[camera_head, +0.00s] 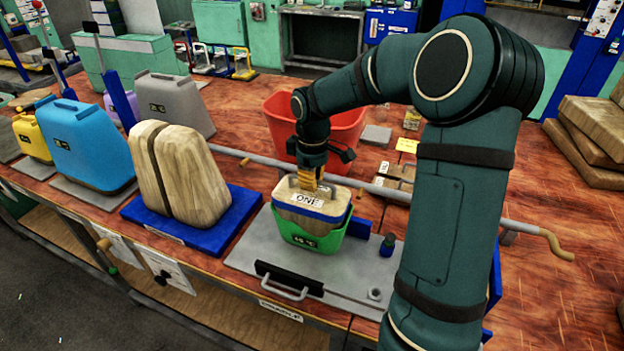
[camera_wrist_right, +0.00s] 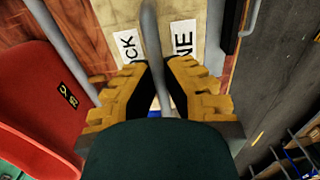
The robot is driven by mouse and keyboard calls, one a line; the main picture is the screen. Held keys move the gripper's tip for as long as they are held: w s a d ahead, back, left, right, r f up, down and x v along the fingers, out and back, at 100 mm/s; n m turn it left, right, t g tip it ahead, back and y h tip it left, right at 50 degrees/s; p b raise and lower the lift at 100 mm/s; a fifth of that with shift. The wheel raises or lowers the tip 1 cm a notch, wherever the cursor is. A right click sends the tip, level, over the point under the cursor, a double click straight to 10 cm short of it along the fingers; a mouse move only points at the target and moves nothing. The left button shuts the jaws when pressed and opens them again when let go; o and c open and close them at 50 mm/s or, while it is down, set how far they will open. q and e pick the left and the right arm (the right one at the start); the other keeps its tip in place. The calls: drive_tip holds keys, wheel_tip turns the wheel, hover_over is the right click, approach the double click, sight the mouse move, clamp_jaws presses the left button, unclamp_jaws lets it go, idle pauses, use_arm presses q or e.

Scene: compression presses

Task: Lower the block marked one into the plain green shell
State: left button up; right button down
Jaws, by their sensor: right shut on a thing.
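The block marked ONE (camera_head: 306,198) is pale wood with a blue band and a white label. In the head view it sits upright, with its lower part inside the green shell (camera_head: 312,240), which carries a small dark temperature label. I cannot tell if it touches the shell's bottom. My right gripper (camera_head: 309,181) is above the block's top, shut on it from above. In the wrist view my right gripper (camera_wrist_right: 165,78) has yellow ridged fingers either side of a grey bar, over the block's top (camera_wrist_right: 148,45). My left gripper is not in view.
The shell stands on a grey plate (camera_head: 240,262) with a front handle. A split wooden block (camera_head: 195,180) on a blue base stands left, beside blue (camera_head: 88,145) and grey (camera_head: 175,100) shells. A red bin (camera_head: 345,130) and a long grey rod (camera_head: 390,190) lie behind.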

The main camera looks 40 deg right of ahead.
drive_tip(key=shift+f+b, duration=0.35)
drive_tip(key=shift+f, duration=0.25)
idle(0.4)
drive_tip(key=c, duration=1.1)
unclamp_jaws()
drive_tip(key=shift+o, duration=0.2)
wheel_tip(320, 180, up, 12)
